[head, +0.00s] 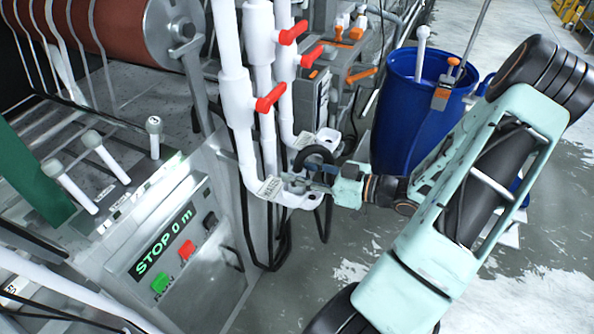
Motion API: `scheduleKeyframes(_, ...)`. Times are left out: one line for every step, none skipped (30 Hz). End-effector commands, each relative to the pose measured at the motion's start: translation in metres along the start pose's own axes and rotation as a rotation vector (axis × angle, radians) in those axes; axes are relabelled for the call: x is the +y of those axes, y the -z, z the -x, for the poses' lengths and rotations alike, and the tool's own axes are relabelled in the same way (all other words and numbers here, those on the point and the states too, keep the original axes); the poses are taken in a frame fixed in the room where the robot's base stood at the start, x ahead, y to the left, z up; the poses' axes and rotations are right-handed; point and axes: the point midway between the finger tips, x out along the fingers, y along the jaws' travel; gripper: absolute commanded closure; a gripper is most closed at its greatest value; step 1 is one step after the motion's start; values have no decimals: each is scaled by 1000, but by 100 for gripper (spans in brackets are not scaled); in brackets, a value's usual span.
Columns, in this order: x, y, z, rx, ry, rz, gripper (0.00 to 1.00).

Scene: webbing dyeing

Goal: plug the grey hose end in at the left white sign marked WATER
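A white sign (270,187) with small lettering, seemingly WATER, sits on the lower bend of a white pipe, left of my gripper. The pipe runs on to a white outlet fitting (305,201). A second white fitting (326,138) sits behind it. My gripper (297,182) reaches in from the right, its fingers just above the front fitting and close to the sign. A dark hose loop (316,153) curves beside the fingers. Small grey parts show at the fingertips. I cannot tell hose end from finger there, or whether anything is gripped.
White pipes with red valve handles (270,98) rise behind the fittings. A steel control box (178,262) with a STOP display and levers stands at left. A blue barrel (405,110) stands behind my arm. Black hoses hang below the fittings. Wet floor (330,290) is open in front.

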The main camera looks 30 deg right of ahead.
Motion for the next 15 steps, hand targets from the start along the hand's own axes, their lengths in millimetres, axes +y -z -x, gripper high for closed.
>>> scheduleKeyframes(0,0,0,0,0,0,62)
scheduleKeyframes(0,0,0,0,0,0,58)
scheduleKeyframes(0,0,0,0,0,0,54)
scheduleKeyframes(0,0,0,0,0,0,52)
scheduleKeyframes(0,0,0,0,0,0,52)
scheduleKeyframes(0,0,0,0,0,0,52)
scheduleKeyframes(0,0,0,0,0,0,52)
scheduleKeyframes(0,0,0,0,0,0,52)
scheduleKeyframes(0,0,0,-1,0,0,52)
scheduleKeyframes(0,-1,0,-2,0,-1,52)
scheduleKeyframes(0,-1,0,-2,0,-1,52)
scheduleKeyframes(0,-1,1,-2,-1,0,52)
scheduleKeyframes(0,-1,2,-2,-1,0,52)
scheduleKeyframes(0,-1,4,-2,-1,0,52)
scheduleKeyframes(0,-1,7,-3,-1,0,52)
